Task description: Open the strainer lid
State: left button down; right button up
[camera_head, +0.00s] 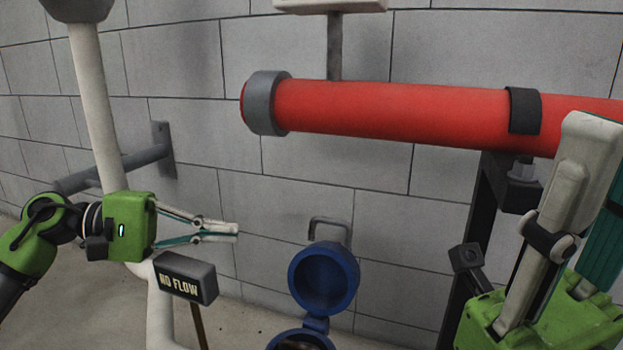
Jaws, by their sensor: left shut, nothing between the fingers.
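The blue strainer lid (323,278) stands tilted up on its hinge at the lower middle, its round hollow inside facing me. A grey handle (331,226) sticks up behind its top. The blue strainer body (301,340) shows below the lid, its mouth open and its lower part cut off by the frame edge. My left gripper (237,229) points right, shut and empty, to the upper left of the lid and apart from it. My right gripper (603,130) is large at the right edge, pointing up, partly out of frame; its opening cannot be judged.
A red pipe (400,110) with a grey end cap (264,103) crosses above the lid. A black bracket (478,240) stands right of it. A "NO FLOW" sign (185,279) is under my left gripper. A white pipe (92,100) stands left. Block wall lies behind.

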aim_at(324, 278)
jog(key=k+j, duration=0.2)
jog(key=k, duration=0.2)
jog(key=k+j, duration=0.2)
jog(key=k, duration=0.25)
